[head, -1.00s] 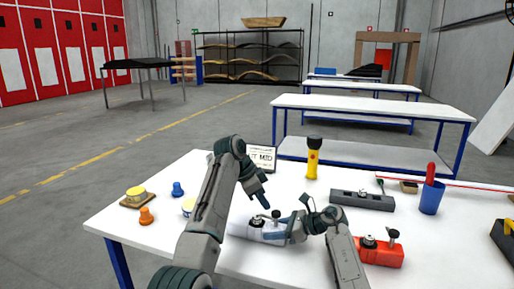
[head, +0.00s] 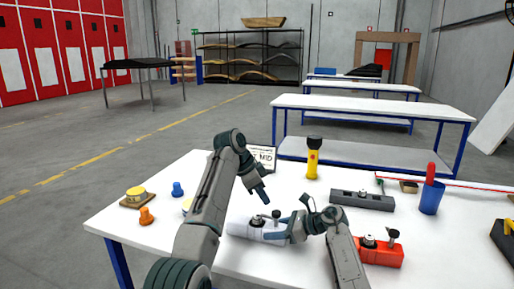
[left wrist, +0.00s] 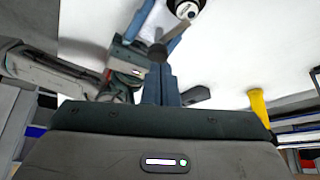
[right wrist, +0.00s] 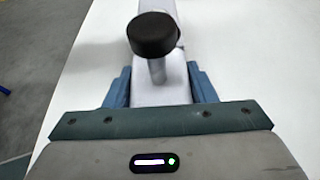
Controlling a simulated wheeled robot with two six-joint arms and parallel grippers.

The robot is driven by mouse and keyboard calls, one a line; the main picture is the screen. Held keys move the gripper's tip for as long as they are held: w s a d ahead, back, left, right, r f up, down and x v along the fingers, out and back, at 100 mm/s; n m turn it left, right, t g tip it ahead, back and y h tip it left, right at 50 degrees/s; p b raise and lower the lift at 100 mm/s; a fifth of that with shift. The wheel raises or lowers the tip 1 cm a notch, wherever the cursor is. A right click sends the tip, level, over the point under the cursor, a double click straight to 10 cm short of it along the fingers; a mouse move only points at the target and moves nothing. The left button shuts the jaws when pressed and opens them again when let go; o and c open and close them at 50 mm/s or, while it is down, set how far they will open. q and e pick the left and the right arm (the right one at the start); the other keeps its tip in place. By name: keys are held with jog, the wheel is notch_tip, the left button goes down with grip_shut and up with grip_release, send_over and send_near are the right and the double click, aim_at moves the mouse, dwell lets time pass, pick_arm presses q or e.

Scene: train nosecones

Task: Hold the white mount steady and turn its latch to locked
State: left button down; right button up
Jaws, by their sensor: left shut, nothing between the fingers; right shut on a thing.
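The white mount (head: 243,229) lies on the white table near its front, with a dark round fitting (head: 257,219) and a black latch knob (head: 276,214) on top. My right gripper (head: 283,231) is shut on the mount's body from the right. In the right wrist view, the mount (right wrist: 160,93) sits between the blue fingers (right wrist: 160,82), and the black knob (right wrist: 153,36) stands above it. My left gripper (head: 266,199) is shut and empty above the mount, apart from the knob. In the left wrist view its fingers (left wrist: 160,78) point towards the knob (left wrist: 157,52). The latch's setting cannot be told.
A red mount (head: 384,254) stands at the right, with a grey block (head: 362,201) behind it. A yellow flashlight (head: 313,160), a sign (head: 263,158) and a blue cup (head: 431,199) stand further back. Orange (head: 146,216) and blue (head: 178,189) pieces lie at the left.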

aim_at(273, 219)
pick_arm(q)
jog(key=shift+f, duration=2.3)
jog(key=shift+d, duration=0.4)
jog(key=shift+s+d, duration=0.15)
jog(key=shift+s, duration=0.05)
pick_arm(e)
jog(key=shift+a, duration=0.15)
pick_arm(q)
jog(key=shift+s+a, duration=0.1)
jog(key=shift+a, duration=0.25)
jog(key=shift+r, duration=0.15)
notch_tip(273, 219, up, 6)
jog(key=shift+a+f, duration=0.15)
